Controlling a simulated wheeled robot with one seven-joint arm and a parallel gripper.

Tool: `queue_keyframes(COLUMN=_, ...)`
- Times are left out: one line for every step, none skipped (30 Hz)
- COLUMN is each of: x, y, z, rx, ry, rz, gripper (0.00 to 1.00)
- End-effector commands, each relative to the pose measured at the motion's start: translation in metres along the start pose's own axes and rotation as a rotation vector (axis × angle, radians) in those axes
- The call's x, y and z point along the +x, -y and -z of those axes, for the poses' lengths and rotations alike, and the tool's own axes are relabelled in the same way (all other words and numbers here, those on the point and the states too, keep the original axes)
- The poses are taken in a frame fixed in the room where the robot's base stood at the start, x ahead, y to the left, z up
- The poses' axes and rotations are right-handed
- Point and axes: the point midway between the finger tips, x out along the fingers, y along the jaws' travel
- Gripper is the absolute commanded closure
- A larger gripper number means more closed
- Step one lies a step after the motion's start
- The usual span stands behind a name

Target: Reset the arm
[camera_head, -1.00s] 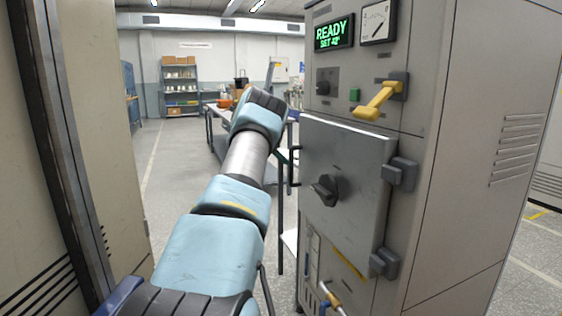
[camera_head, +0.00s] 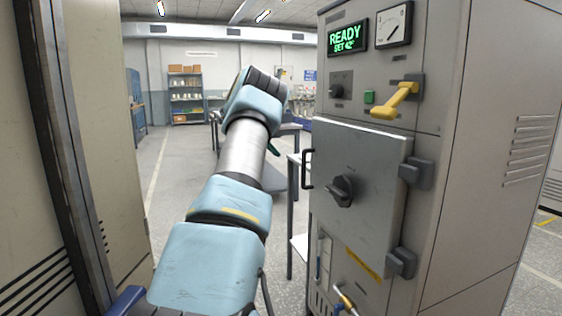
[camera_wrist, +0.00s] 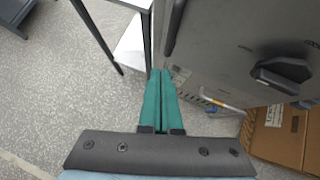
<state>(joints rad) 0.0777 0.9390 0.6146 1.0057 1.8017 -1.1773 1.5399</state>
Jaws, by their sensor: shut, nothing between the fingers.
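My arm (camera_head: 240,155) reaches forward and up in the head view, left of a grey cabinet. My gripper (camera_wrist: 161,72) shows in the wrist view as two green fingers lying together, shut with nothing between them. In the head view only a small green part of it shows behind my arm; the rest is hidden. In the wrist view the fingers point toward the gap between a table and the cabinet's door.
The grey cabinet (camera_head: 470,150) has a shut door (camera_head: 365,185) with a black knob (camera_head: 341,190), a yellow lever (camera_head: 396,100) and a display (camera_head: 347,37) reading "READY SET 42°". A cardboard box (camera_wrist: 285,135) is on the floor. A tall panel (camera_head: 110,150) stands close at left. Open floor (camera_head: 175,190) lies between.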

Motion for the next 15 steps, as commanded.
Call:
queue_keyframes(x=-0.006, y=-0.001, z=0.001, rx=0.0, ry=0.0, rz=-0.002, gripper=1.0)
queue_keyframes(x=-0.009, y=-0.001, z=0.001, rx=0.0, ry=0.0, rz=-0.002, gripper=1.0)
queue_keyframes(x=-0.012, y=-0.001, z=0.0, rx=0.0, ry=0.0, rz=-0.001, gripper=1.0)
queue_keyframes(x=-0.014, y=-0.001, z=0.0, rx=-0.002, ry=0.001, rz=-0.001, gripper=1.0)
queue_keyframes(x=-0.016, y=-0.001, z=-0.001, rx=-0.008, ry=0.005, rz=-0.003, gripper=1.0)
queue_keyframes(x=-0.019, y=-0.002, z=-0.004, rx=-0.03, ry=0.02, rz=-0.009, gripper=1.0)
queue_keyframes(x=-0.022, y=-0.003, z=-0.008, rx=-0.056, ry=0.039, rz=-0.019, gripper=1.0)
queue_keyframes(x=-0.026, y=-0.003, z=-0.013, rx=-0.095, ry=0.066, rz=-0.03, gripper=1.0)
queue_keyframes(x=-0.032, y=-0.005, z=-0.022, rx=-0.169, ry=0.115, rz=-0.051, gripper=1.0)
queue_keyframes(x=-0.038, y=-0.006, z=-0.03, rx=-0.242, ry=0.161, rz=-0.07, gripper=1.0)
queue_keyframes(x=-0.045, y=-0.008, z=-0.037, rx=-0.33, ry=0.212, rz=-0.09, gripper=1.0)
queue_keyframes(x=-0.056, y=-0.01, z=-0.047, rx=-0.468, ry=0.289, rz=-0.118, gripper=1.0)
queue_keyframes(x=-0.064, y=-0.012, z=-0.053, rx=-0.587, ry=0.349, rz=-0.139, gripper=1.0)
queue_keyframes(x=-0.073, y=-0.013, z=-0.057, rx=-0.714, ry=0.409, rz=-0.157, gripper=1.0)
queue_keyframes(x=-0.085, y=-0.013, z=-0.059, rx=-0.891, ry=0.485, rz=-0.177, gripper=1.0)
